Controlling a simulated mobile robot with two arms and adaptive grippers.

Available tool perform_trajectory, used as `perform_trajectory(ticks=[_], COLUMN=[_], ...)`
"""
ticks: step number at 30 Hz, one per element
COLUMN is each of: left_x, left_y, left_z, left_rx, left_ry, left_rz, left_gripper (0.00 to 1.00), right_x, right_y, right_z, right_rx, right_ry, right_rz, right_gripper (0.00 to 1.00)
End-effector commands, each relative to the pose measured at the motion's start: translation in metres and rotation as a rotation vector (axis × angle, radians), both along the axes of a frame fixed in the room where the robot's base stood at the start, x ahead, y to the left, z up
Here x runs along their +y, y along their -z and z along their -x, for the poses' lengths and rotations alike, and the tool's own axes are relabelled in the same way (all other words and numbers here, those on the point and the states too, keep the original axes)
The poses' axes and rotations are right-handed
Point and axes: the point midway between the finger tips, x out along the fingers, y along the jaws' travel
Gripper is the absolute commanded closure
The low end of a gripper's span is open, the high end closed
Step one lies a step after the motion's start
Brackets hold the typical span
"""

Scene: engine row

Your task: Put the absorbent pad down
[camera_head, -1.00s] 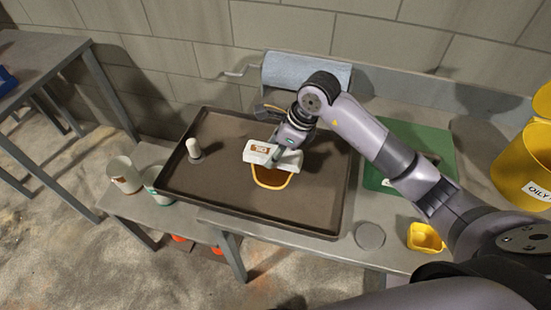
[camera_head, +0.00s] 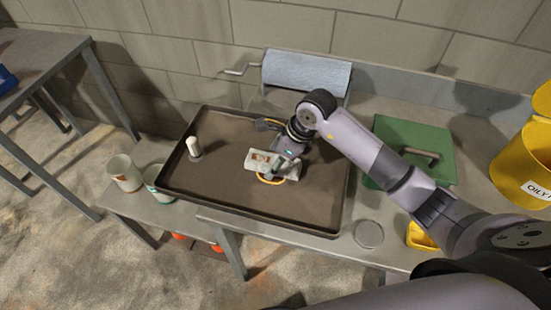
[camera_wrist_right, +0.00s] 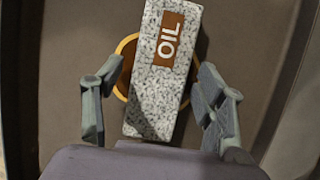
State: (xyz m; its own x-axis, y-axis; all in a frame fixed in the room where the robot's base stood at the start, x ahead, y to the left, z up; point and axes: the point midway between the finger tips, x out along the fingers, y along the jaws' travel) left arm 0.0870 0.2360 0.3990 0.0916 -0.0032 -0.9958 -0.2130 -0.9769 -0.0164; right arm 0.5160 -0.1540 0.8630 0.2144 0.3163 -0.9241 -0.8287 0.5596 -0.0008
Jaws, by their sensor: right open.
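The absorbent pad (camera_head: 262,160) is a speckled grey block with a brown OIL label. It lies in the dark tray (camera_head: 222,193), over a brown patch with a yellow-orange rim (camera_head: 272,181); most of the patch is hidden under it. The pad also shows in the right wrist view (camera_wrist_right: 158,95), with the patch's rim at both sides. My right gripper (camera_head: 280,164) is open, low over the tray, with one finger on each side of the pad. Gaps show between the fingers and the pad. My left gripper is not in view.
A white peg-like piece (camera_head: 194,148) stands at the tray's left. A blue roll (camera_head: 305,73) is behind the tray. A green case (camera_head: 418,140) and a yellow bin (camera_head: 525,165) are at the right. Cups (camera_head: 124,173) stand at the left. The tray's front left is bare.

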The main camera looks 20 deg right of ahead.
Motion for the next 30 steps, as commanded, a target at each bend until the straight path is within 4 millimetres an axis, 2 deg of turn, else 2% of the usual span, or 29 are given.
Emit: perform_trajectory(ticks=[11, 14, 24, 30], left_x=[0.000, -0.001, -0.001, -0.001], left_y=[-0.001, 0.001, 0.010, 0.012], left_z=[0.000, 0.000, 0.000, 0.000], left_rx=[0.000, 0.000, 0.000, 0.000], left_ry=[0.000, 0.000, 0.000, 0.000], left_rz=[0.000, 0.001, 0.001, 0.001], left_gripper=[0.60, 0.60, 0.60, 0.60], right_x=[-0.002, -0.007, -0.030, -0.036], right_y=[-0.006, -0.020, -0.086, -0.108], right_z=[0.000, 0.003, 0.019, 0.024], right_rx=[-0.002, -0.005, -0.004, -0.002], right_ry=[0.000, 0.000, 0.000, 0.000], right_rz=[0.000, 0.001, 0.003, 0.000], right_gripper=[0.34, 0.34, 0.34, 0.34])
